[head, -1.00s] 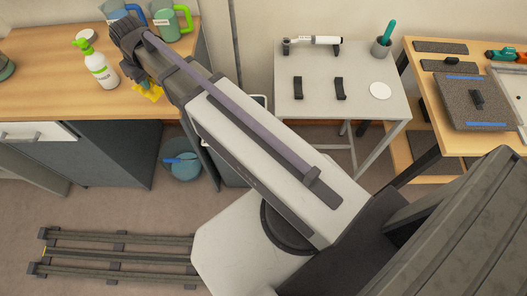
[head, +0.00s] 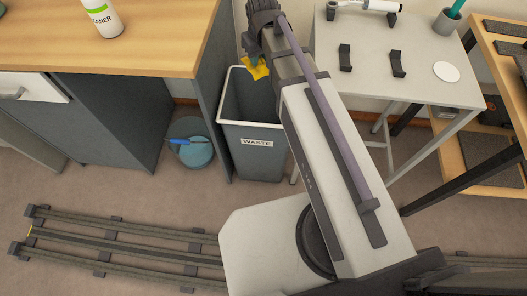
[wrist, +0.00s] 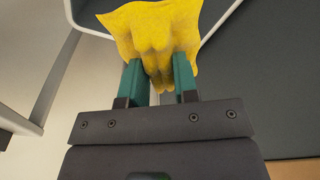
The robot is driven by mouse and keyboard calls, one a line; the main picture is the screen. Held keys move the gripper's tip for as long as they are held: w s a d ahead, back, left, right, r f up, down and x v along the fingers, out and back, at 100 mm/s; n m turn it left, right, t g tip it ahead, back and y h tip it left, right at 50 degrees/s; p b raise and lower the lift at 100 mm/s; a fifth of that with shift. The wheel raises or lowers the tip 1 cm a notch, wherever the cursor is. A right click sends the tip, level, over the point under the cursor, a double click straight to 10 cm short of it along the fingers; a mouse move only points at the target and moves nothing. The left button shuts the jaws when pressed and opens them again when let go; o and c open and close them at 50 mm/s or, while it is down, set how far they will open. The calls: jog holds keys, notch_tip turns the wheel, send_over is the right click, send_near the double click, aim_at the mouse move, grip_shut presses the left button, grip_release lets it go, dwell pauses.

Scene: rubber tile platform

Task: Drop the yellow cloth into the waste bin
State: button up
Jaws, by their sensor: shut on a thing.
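The yellow cloth (head: 258,69) hangs from my gripper (head: 250,58) over the open top of the waste bin, near the bin's back. The waste bin (head: 255,155) is a dark grey bin with a pale rim and a label reading WASTE. It stands on the floor between the wooden-topped counter and the white table. In the wrist view, the cloth (wrist: 155,35) is bunched between the two green fingers of my gripper (wrist: 160,80), which is shut on it. My arm covers part of the bin's right side.
The wooden-topped counter (head: 150,50) with a cleaner bottle (head: 102,17) is left of the bin. A blue bucket (head: 192,150) stands on the floor. The white table (head: 400,75) is at the right. Floor rails (head: 120,250) lie in front.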

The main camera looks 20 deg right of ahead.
jog(key=f+b, duration=0.1)
jog(key=f, duration=0.1)
jog(key=s+d+f+b, duration=0.1)
jog(key=f, duration=0.1)
jog(key=f+b, duration=0.1)
jog(key=f, duration=0.1)
jog(key=shift+s+d+f, duration=0.1)
jog(key=shift+s+d, duration=0.1)
jog(key=shift+s+d+f+b, duration=0.15)
jog(key=shift+s+f+b, duration=0.05)
jog(key=shift+b, duration=0.15)
jog(key=shift+s+r, duration=0.1)
notch_tip(320, 180, down, 6)
jog(key=b, duration=0.5)
jog(key=shift+b, duration=0.3)
jog(key=shift+r, duration=0.1)
jog(key=o, duration=1.1)
